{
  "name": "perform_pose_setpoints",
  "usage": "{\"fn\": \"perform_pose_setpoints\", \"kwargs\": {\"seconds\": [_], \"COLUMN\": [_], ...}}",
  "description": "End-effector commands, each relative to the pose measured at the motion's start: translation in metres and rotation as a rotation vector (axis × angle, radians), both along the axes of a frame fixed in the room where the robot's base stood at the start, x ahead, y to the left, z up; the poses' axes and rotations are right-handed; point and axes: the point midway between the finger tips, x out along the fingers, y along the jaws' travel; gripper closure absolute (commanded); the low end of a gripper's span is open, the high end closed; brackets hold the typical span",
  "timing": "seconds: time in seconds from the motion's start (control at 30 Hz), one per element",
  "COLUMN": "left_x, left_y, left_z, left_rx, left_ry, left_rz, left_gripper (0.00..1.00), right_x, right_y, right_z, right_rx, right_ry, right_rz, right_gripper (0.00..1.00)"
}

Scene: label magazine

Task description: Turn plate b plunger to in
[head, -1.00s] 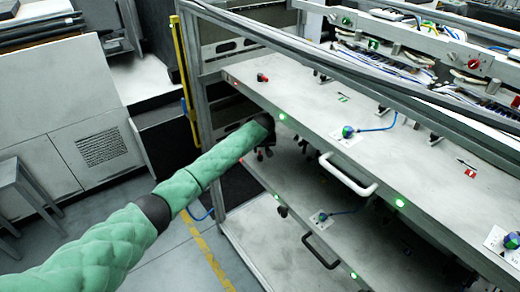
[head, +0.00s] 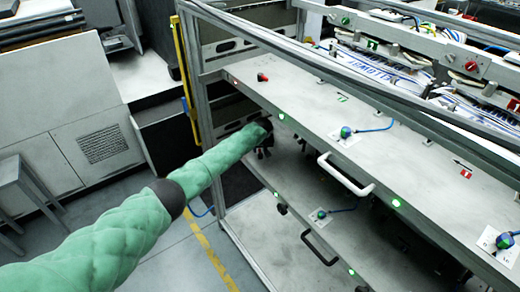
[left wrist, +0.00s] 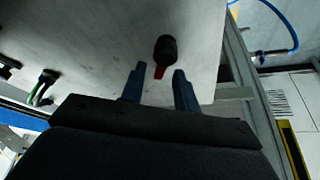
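In the left wrist view a plunger with a black knob (left wrist: 166,48) and a red part at its lower end stands out from a pale plate (left wrist: 100,35). My left gripper (left wrist: 158,74) is open, its two dark blue fingers on either side of the red part, with gaps showing. The knob lies just beyond the fingertips. In the head view my left gripper (head: 264,150) is small and dark under the near left end of the upper plate (head: 330,105); the plunger there is hidden or too small to tell. My right gripper is not in view.
A red-and-black knob (head: 262,77) stands on the upper plate's top. A white handle (head: 345,176) and green lights line its front edge. The lower plate (head: 295,200) has a dark handle (head: 320,248). A frame post (head: 196,90) stands left of the plates.

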Motion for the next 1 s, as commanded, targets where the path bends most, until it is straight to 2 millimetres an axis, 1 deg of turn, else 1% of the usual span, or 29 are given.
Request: {"fn": "perform_pose_setpoints", "kwargs": {"seconds": [0.03,0.13,0.17,0.47,0.73,0.87,1.0], "left_x": [0.000,0.000,0.000,0.000,0.000,-0.001,-0.001], "left_y": [0.000,0.000,0.000,0.000,-0.002,-0.004,-0.007], "left_z": [0.000,0.000,0.000,-0.001,-0.002,-0.003,-0.004], "left_rx": [0.000,0.000,0.000,0.000,-0.002,-0.002,-0.002], "left_ry": [0.000,0.000,0.000,0.001,0.001,0.001,0.000], "left_rz": [0.000,0.000,0.000,-0.017,-0.145,-0.251,-0.382], "left_gripper": [0.79,0.99,1.00,1.00,1.00,1.00,1.00], "right_x": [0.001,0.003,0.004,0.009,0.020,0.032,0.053], "right_y": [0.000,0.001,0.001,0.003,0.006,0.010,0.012], "right_z": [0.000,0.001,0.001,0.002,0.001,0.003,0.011], "right_rx": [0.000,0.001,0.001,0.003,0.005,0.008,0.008], "right_ry": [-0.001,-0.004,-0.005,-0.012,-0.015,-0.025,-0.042], "right_rz": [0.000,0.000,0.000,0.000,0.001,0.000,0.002], "right_gripper": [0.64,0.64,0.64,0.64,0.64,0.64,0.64]}}
